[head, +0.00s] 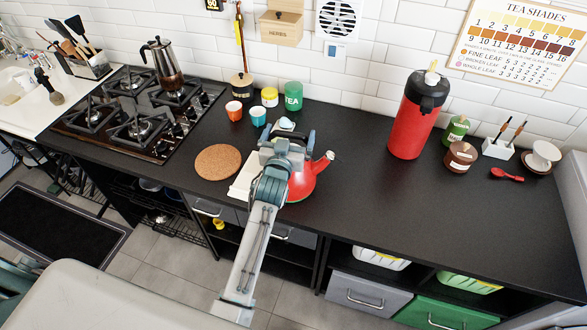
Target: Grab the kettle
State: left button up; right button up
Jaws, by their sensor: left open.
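The red kettle (304,183) stands on the black counter (420,220), right of the cork mat (218,162), with its spout pointing up and to the right. My left arm reaches in from below, and my left gripper (288,137) is over the kettle. Its two fingers are spread apart and point away toward the wall. The gripper and wrist hide the kettle's top, its handle and much of its left side. I cannot tell whether the fingers touch the kettle. My right gripper does not show.
Orange (234,110) and teal (258,116) cups and a green tea tin (293,97) stand behind the kettle. A gas hob (140,115) with a moka pot (163,65) is at left. A red flask (414,120) stands right; the counter between kettle and flask is clear.

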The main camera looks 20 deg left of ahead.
pick_arm(q)
jog(key=shift+s+r, duration=0.1)
jog(key=shift+s, duration=0.05)
jog(key=c, duration=1.7)
jog(key=shift+r, duration=0.2)
jog(key=shift+c, duration=0.2)
